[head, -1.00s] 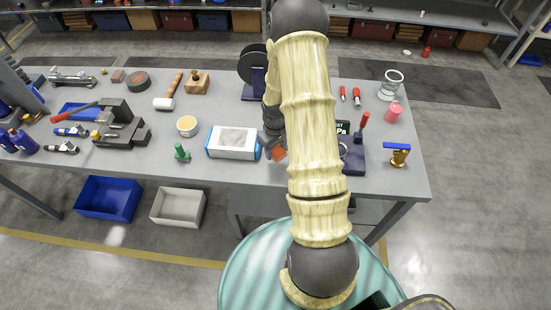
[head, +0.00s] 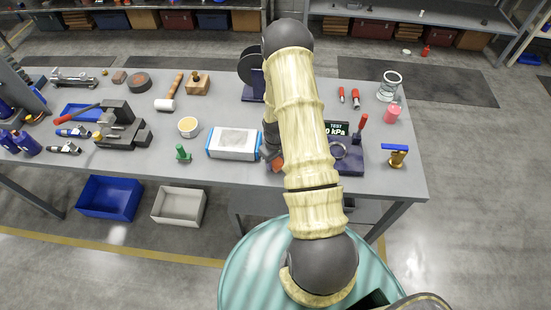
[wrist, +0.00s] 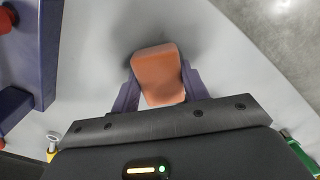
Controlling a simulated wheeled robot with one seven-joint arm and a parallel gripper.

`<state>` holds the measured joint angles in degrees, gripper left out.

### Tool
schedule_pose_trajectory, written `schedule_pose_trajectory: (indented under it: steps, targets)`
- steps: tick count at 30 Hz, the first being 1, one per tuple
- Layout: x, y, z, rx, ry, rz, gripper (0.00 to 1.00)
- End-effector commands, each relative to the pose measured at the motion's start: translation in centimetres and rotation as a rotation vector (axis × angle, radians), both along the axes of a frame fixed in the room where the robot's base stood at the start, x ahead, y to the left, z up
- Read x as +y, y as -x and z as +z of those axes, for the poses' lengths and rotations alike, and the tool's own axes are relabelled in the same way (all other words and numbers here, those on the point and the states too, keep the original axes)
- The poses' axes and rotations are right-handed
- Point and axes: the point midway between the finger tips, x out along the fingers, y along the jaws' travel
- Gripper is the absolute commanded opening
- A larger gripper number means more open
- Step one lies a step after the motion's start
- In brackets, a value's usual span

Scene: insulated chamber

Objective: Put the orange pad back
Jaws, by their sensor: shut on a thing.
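The orange pad (wrist: 158,75) is a small block with rounded edges, held between the two fingers of my gripper (wrist: 160,88) in the wrist view. My gripper is shut on it, with one finger on each side. In the head view a piece of the orange pad (head: 277,163) shows at the left edge of my arm, over the front part of the grey bench (head: 235,176). My arm hides most of the gripper there. In the wrist view a dark shadow lies on the bench beside the pad; I cannot tell whether the pad touches the bench.
A white and blue box (head: 233,144) stands just left of my gripper. A dark test stand (head: 347,160) with a pressure display and red handle stands to the right. A green piece (head: 182,153) and a cup (head: 188,126) stand further left. The bench's front edge is close.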

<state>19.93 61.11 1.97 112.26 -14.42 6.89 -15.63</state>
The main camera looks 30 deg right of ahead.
Motion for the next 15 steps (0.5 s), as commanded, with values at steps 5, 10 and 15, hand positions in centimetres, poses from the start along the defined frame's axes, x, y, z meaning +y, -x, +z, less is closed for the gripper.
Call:
schedule_pose_trajectory:
  steps: [5, 10, 15]
  targets:
    - [-0.01, -0.02, 0.01, 0.000, 0.000, 0.000, 0.20]
    - [0.00, -0.02, -0.30, 0.000, 0.000, 0.000, 0.49]
    - [0.00, -0.02, -0.24, 0.000, 0.000, 0.000, 0.66]
